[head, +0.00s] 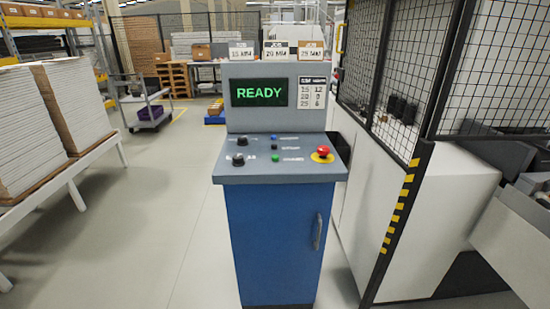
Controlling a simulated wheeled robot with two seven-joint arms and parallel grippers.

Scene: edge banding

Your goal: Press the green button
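The green button (275,158) is a small round button on the sloped top of a blue and grey control console (275,235). It is the lowest of a short column, under a dark button (274,147) and a blue button (274,138). A screen (259,92) above the panel reads READY in green. A red mushroom button (323,151) on a yellow base is to the right, and two black knobs (240,150) are to the left. Neither of my grippers shows in the head view.
A wire-mesh fence (406,75) with a yellow-striped black post (398,215) and a white machine (445,210) stand close on the right. Stacked white boards (40,120) lie on a rack at the left. The floor (150,225) left of the console is clear.

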